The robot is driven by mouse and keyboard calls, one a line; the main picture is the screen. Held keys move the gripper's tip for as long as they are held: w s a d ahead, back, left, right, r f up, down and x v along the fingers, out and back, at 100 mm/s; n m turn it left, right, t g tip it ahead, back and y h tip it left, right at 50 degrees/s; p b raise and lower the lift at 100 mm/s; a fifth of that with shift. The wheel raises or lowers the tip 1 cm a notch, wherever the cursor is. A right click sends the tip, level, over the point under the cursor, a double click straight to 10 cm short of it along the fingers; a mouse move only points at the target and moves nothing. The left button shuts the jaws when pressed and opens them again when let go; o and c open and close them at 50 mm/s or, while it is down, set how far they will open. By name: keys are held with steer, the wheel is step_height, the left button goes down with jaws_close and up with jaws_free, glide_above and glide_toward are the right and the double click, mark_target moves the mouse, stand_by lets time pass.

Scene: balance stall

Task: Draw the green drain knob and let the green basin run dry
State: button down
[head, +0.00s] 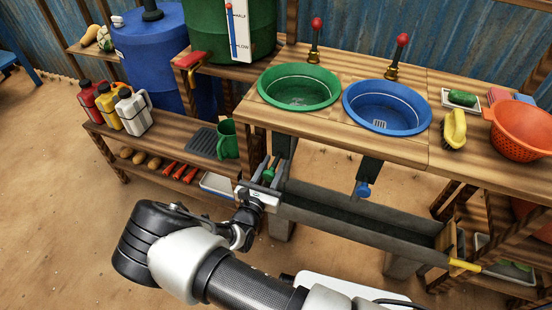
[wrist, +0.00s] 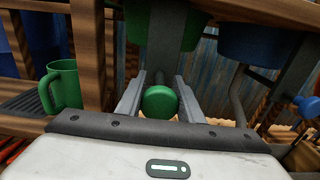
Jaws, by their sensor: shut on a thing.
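The green basin (head: 299,84) is set in the wooden counter, and its inside looks to hold a little water, though I cannot tell how much. Its green drain knob (wrist: 160,103) sits under the counter, between the two fingers of my gripper (wrist: 160,98) in the wrist view. My gripper is shut on the knob. In the head view my gripper (head: 267,180) is at the counter's front edge below the green basin, and the knob (head: 268,174) shows small between the fingers. The green basin's underside (wrist: 190,30) shows above the knob in the wrist view.
A blue basin (head: 386,106) is to the right, with its blue knob (head: 363,190) below. A grey trough (head: 350,221) runs beneath both. A green mug (head: 228,140) stands on the shelf left of my gripper. A yellow brush (head: 454,128) and orange colander (head: 524,134) lie on the counter.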

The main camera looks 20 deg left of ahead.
steer(key=c, duration=1.3)
jaws_free()
steer(key=shift+o, duration=0.2)
steer(key=s+a+p, duration=0.1)
steer(key=s+p, duration=0.1)
steer(key=s, duration=1.5)
steer(key=shift+s+a+p, duration=0.15)
steer(key=shift+a+p, duration=0.05)
steer(key=shift+p, duration=0.15)
steer(key=shift+r, duration=0.1)
